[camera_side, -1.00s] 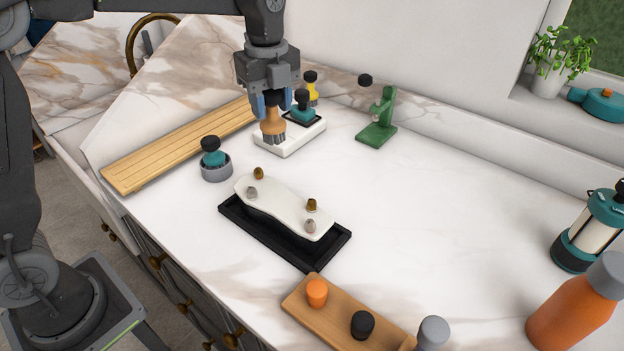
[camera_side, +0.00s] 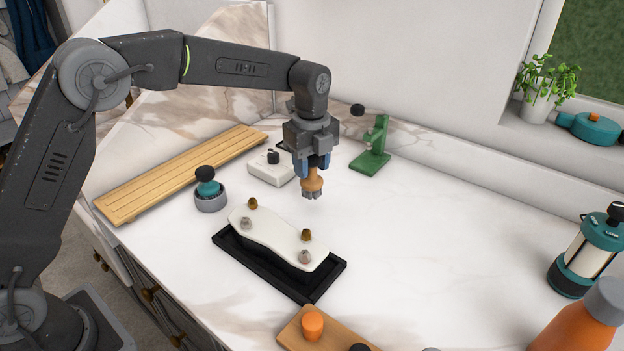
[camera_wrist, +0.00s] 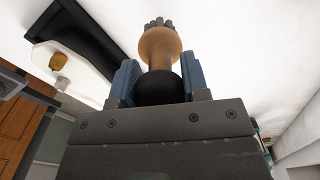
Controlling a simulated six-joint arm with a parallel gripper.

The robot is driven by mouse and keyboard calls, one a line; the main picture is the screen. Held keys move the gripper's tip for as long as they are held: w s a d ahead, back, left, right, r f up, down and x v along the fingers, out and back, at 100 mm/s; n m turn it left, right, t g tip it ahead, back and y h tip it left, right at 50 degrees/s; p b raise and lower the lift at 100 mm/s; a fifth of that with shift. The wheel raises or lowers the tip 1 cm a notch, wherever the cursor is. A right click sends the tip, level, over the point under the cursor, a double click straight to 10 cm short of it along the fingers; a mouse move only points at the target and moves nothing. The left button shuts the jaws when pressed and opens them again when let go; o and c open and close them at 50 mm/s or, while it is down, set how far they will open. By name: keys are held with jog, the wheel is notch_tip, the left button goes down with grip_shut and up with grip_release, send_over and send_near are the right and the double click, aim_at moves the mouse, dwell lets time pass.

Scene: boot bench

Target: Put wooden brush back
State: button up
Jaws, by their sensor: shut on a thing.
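My gripper (camera_side: 311,168) is shut on the wooden brush (camera_side: 313,181), a brown turned handle with grey bristles pointing down. It holds the brush upright above the worktop, behind and right of the boot sole. In the wrist view the brush (camera_wrist: 158,47) sits between the blue fingers (camera_wrist: 157,85), with its dark upper end in the jaws. A white holder block (camera_side: 264,173) with a black-knobbed piece (camera_side: 273,157) stands just left of the gripper. Its right part is hidden by the gripper.
A pale sole with several studs (camera_side: 275,240) lies on a black tray (camera_side: 240,262) in front. A teal brush with black knob (camera_side: 207,182) stands in a grey cup. A slatted board (camera_side: 165,180) lies left, a green stand (camera_side: 374,150) behind.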

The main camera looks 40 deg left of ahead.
aim_at(312, 179)
jog(key=shift+f, duration=2.05)
jog(key=shift+f, duration=0.15)
jog(key=o, duration=0.9)
jog(key=shift+o, duration=0.2)
